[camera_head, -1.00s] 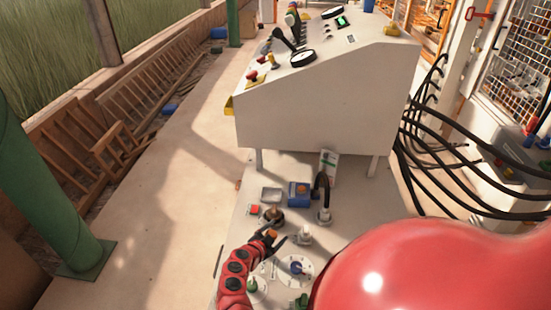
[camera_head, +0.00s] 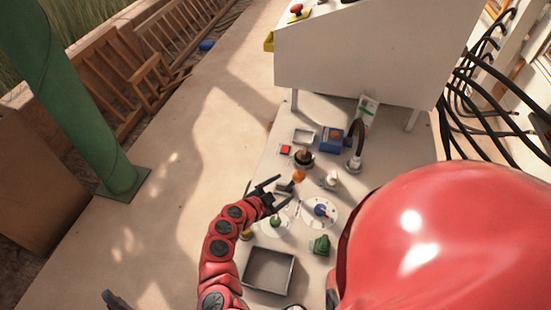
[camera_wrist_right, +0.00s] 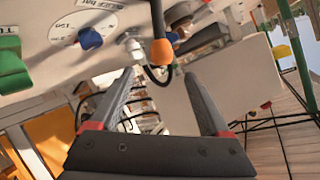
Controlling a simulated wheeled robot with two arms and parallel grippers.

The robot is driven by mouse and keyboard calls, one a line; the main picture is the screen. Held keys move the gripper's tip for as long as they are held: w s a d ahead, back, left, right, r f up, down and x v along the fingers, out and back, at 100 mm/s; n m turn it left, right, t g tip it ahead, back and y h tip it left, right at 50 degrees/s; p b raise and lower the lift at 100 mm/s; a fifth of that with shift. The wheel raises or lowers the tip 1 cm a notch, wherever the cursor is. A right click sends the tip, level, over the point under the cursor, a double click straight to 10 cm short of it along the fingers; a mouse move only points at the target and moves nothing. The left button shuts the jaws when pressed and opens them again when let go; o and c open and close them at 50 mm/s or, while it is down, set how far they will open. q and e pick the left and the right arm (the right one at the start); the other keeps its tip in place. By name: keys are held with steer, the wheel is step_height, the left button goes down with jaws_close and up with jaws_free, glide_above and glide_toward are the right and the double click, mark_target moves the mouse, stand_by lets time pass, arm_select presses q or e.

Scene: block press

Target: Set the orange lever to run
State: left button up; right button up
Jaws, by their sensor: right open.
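The orange lever's ball knob (camera_head: 298,176) sticks out from a dark round base (camera_head: 304,159) on the pale panel. In the right wrist view the orange knob (camera_wrist_right: 162,52) hangs on a black stem, just beyond and between my fingertips. My right gripper (camera_head: 280,193) is open and empty, to the left of and nearer than the knob in the head view. Its two fingers (camera_wrist_right: 160,76) are spread apart in the right wrist view. I cannot read any run mark. A dark part (camera_head: 115,300) at the bottom left edge may be my left gripper; its jaws cannot be made out.
Around the lever are a blue knob on a round dial (camera_head: 320,209), a white fitting (camera_head: 332,180), a green knob (camera_head: 320,244), a blue box (camera_head: 331,138) and a red button (camera_head: 285,149). A grey tray (camera_head: 269,270) lies nearer. A cabinet (camera_head: 370,50) stands behind.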

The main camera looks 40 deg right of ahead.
steer(key=v, duration=0.3)
steer(key=shift+a, duration=0.1)
stand_by(0.5)
